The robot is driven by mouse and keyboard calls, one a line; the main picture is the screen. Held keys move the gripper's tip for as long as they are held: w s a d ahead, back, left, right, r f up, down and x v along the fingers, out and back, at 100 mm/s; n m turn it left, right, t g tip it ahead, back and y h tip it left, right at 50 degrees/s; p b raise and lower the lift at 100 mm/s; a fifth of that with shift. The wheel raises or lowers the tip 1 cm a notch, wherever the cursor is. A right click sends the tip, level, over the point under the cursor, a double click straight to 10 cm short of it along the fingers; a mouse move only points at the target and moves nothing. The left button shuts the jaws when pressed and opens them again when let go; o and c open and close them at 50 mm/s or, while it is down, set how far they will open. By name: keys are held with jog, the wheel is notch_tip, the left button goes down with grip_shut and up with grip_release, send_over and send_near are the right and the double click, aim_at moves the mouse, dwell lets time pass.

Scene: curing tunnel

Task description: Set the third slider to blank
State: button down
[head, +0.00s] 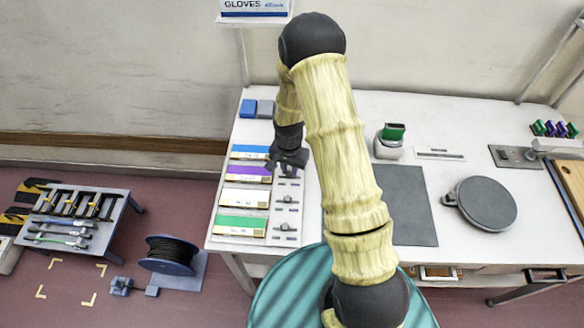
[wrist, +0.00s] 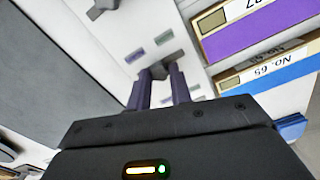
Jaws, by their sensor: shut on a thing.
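My gripper (head: 290,164) is at the far part of the slider column on the left side of the bench. In the wrist view its two dark fingers (wrist: 159,88) close on a small grey slider knob (wrist: 174,60). This slider lies by the purple box, and the fingers hide part of its track. Other sliders show nearer, beside the white box (head: 287,200) and the green box (head: 285,228). The lettering on the marks is too small to read.
Purple (wrist: 246,30), blue (wrist: 265,78), white (head: 243,198) and green-labelled (head: 240,226) boxes line the left of the sliders. A grey mat (head: 407,207), a round dark plate (head: 486,204) and a green-topped device (head: 389,141) stand right of my arm.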

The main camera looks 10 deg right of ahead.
aim_at(289, 173)
jog(key=c, duration=1.3)
grip_release()
jog(key=shift+o, duration=0.2)
jog(key=shift+r, duration=0.1)
notch_tip(289, 173, up, 17)
jog(key=b, duration=0.2)
jog(key=shift+r+b, duration=0.15)
jog(key=shift+b, duration=0.15)
